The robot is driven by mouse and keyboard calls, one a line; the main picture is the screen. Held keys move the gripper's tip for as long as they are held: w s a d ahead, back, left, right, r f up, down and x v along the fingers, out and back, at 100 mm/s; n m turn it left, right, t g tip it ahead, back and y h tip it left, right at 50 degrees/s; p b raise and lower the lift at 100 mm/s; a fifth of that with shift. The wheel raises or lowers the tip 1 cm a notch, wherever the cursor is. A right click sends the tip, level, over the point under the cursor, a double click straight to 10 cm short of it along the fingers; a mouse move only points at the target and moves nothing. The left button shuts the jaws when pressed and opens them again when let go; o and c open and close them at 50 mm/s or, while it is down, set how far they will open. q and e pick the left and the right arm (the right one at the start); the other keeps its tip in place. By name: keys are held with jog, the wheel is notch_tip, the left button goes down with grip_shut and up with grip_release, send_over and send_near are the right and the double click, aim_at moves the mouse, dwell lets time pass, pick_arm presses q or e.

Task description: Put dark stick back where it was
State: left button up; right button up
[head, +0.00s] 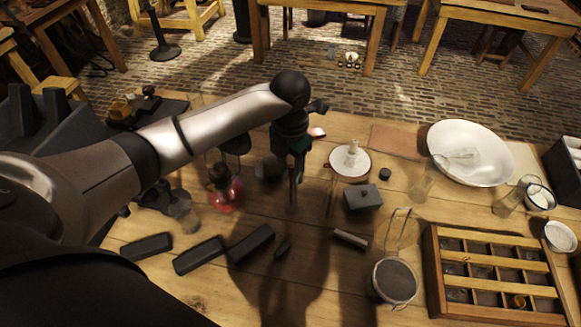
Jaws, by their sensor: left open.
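My right gripper is not in view.
Three dark blocks (200,254) lie at the front left. A red-based glass vessel (226,192) stands left of my gripper. A grey box (362,197), a strainer (395,281), a white bowl (447,165) and a compartmented wooden tray (434,262) occupy the right.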

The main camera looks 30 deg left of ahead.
pick_arm(q)
notch_tip(320, 180, up, 12)
jog(key=shift+r, duration=0.15)
dwell(0.3)
dwell(1.3)
